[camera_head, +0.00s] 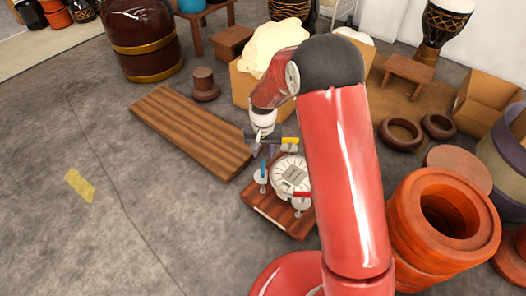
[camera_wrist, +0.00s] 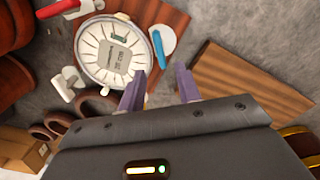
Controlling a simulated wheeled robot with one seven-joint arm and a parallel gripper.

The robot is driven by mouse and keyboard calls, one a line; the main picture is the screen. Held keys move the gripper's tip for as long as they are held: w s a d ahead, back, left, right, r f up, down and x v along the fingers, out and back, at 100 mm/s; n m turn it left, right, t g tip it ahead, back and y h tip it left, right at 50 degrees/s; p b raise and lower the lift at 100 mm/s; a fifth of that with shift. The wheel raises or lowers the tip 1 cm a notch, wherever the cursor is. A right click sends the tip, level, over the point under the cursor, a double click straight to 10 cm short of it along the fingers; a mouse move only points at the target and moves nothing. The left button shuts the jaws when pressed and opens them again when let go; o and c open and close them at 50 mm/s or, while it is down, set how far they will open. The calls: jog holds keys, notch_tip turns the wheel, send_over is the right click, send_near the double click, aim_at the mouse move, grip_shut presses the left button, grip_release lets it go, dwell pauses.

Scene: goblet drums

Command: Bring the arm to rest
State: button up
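My red arm reaches forward over the floor in the head view. My gripper (camera_head: 262,145) hangs above the far edge of a small wooden board that carries a white round dial scale (camera_head: 291,175). In the wrist view my gripper (camera_wrist: 162,92) shows two purple-grey fingers spread apart with nothing between them. The scale (camera_wrist: 108,55) lies beyond the left finger in that view, apart from it. The gripper's fingertips are too small to make out in the head view.
A slatted wooden board (camera_head: 190,130) lies left of my gripper. A cardboard box (camera_head: 250,88) with a cream sack (camera_head: 272,48) stands behind it. Orange-brown drum shells (camera_head: 440,225) stand close on the right. The floor at left (camera_head: 70,130) is mostly clear.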

jog(key=s+d+r+t+p, duration=0.1)
jog(key=s+d+r, duration=0.2)
jog(key=r, duration=0.5)
jog(key=s+d+r+t+p, duration=0.1)
jog(key=s+d+r, duration=0.2)
jog(key=r, duration=0.4)
jog(key=s+d+r+t+p, duration=0.1)
jog(key=s+d+r, duration=0.2)
jog(key=r, duration=0.5)
jog(key=s+d+r+t+p, duration=0.1)
jog(key=s+d+r, duration=0.2)
jog(key=s, duration=0.6)
jog(key=s+d+r+t+p, duration=0.1)
jog(key=s+d+r, duration=0.2)
jog(key=s+r, duration=0.3)
jog(key=s, duration=0.2)
jog(key=shift+s+d+r+t+p, duration=0.3)
jog(key=shift+s+d+r+p, duration=0.05)
jog(key=shift+d+r+p, duration=0.05)
jog(key=shift+w, duration=0.15)
